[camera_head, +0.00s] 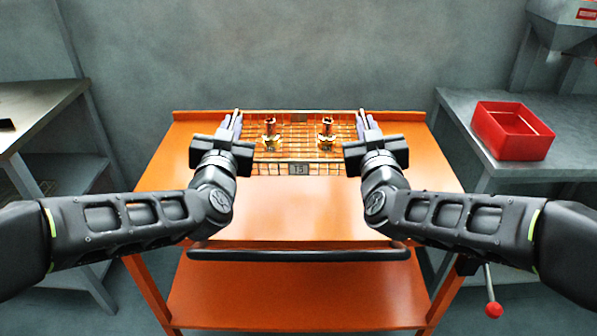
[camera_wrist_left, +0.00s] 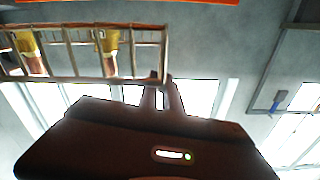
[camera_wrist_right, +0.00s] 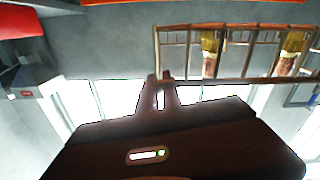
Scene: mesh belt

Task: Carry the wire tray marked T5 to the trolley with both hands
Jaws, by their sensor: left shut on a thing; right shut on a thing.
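The wire tray (camera_head: 298,155) with a grey tag that looks like T5 shows over the back part of the orange trolley (camera_head: 290,212). It looks level and carries two brass-and-copper parts, one at left (camera_head: 270,134) and one at right (camera_head: 326,134). My left gripper (camera_head: 236,122) is shut on the tray's left end, and my right gripper (camera_head: 365,122) on its right end. In the left wrist view the tray (camera_wrist_left: 90,78) and in the right wrist view the tray (camera_wrist_right: 235,79) appear upside down, with a grey gap between tray and orange trolley edge. The fingertips' contact is partly hidden.
A grey bench (camera_head: 508,165) with a red bin (camera_head: 512,130) stands at right. A metal table (camera_head: 40,105) stands at left. The trolley's front half is bare, with a dark handle bar (camera_head: 298,254) before it. A red-knobbed lever (camera_head: 493,309) is at lower right.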

